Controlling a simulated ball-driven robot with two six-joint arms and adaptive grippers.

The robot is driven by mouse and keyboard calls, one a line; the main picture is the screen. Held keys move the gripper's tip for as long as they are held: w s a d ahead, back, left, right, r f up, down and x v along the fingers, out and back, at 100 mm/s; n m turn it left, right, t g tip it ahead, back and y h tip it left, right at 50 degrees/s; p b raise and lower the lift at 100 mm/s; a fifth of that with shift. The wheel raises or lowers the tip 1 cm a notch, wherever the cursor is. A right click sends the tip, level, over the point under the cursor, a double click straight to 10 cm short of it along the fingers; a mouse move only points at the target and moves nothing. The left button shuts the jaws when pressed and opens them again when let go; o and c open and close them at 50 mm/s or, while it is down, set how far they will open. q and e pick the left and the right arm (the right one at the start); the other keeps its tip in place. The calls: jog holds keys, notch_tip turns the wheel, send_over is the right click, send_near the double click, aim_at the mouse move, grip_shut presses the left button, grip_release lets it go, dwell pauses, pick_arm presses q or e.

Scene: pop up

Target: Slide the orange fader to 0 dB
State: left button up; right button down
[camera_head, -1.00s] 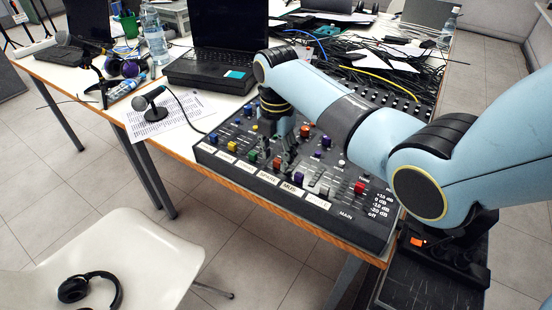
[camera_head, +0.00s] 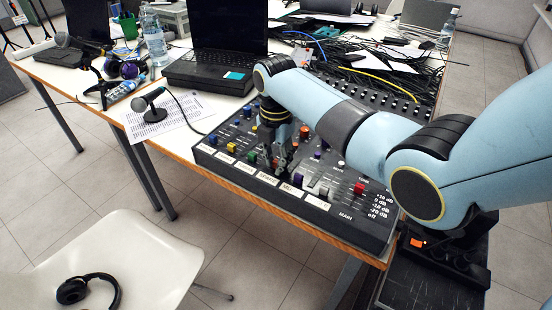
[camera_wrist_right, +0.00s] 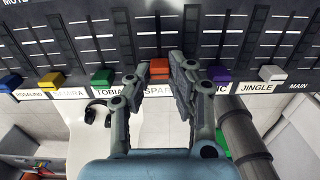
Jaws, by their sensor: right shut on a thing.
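The orange fader (camera_wrist_right: 160,69) shows in the right wrist view on the mixer's front part, above the partly covered label "SPA…". My right gripper (camera_wrist_right: 161,76) is shut on it, with a finger on each side. The fader sits near the label end of its slot, slightly farther up than its neighbours. In the head view my right gripper (camera_head: 281,163) points down onto the mixer (camera_head: 345,232) and hides most of the fader. The printed dB scale (camera_head: 380,205) runs from +10 dB down to off at the mixer's right. My left gripper is not in view.
Neighbouring faders are green (camera_wrist_right: 103,78) on the left and purple (camera_wrist_right: 217,73) on the right, close to the fingers. A laptop (camera_head: 215,75) and cables (camera_head: 390,75) lie behind the mixer. A small microphone (camera_head: 150,103) stands left of it.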

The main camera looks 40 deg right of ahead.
jog(key=shift+d, duration=0.1)
jog(key=d, duration=0.1)
jog(key=w+d, duration=0.1)
jog(key=d, duration=0.1)
jog(key=shift+w, duration=0.2)
jog(key=c, duration=1.2)
grip_release()
jog(key=shift+r, duration=0.1)
notch_tip(320, 180, up, 12)
